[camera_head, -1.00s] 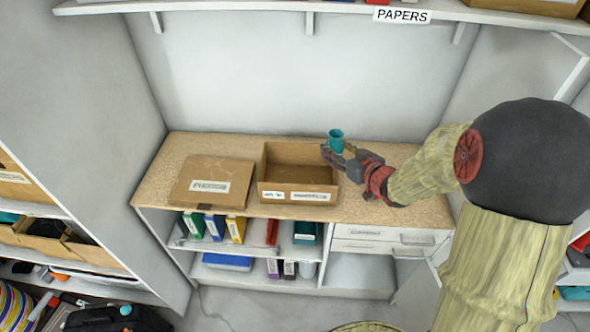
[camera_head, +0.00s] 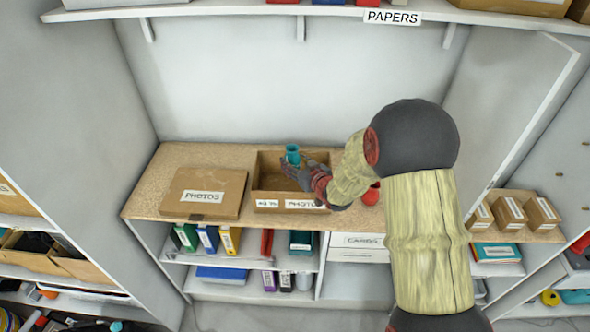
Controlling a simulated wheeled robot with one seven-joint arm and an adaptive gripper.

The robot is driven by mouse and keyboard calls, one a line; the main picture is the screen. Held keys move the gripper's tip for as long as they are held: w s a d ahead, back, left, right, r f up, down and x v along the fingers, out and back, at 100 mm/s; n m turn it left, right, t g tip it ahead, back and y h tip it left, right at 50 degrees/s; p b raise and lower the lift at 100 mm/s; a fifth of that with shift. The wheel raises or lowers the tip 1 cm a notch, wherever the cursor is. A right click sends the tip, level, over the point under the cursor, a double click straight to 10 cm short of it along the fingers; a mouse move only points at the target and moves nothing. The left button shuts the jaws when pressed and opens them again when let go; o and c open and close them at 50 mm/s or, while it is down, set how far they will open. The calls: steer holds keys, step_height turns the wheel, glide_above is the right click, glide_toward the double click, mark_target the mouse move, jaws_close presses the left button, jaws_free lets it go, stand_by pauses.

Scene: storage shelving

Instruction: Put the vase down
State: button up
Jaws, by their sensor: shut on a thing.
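The teal vase (camera_head: 293,154) is a small cup-like vessel, roughly upright, in the head view. My gripper (camera_head: 294,166) is shut on it, with the fingers around its lower part. The vase and gripper appear over the open cardboard box (camera_head: 267,204) labelled PHOTOS, toward its back. I cannot tell how high the vase is above the box floor. The gripper hides part of the vase's lower body and the right part of the box.
A closed PHOTOS box (camera_head: 203,194) stands to the left on the wooden counter (camera_head: 152,190). A red round object (camera_head: 371,196) sits to the right, partly behind my arm. The PAPERS shelf (camera_head: 300,8) runs above. Binders (camera_head: 208,239) stand below the counter.

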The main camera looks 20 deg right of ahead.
step_height(320, 180, down, 3)
steer(key=shift+r, duration=0.1)
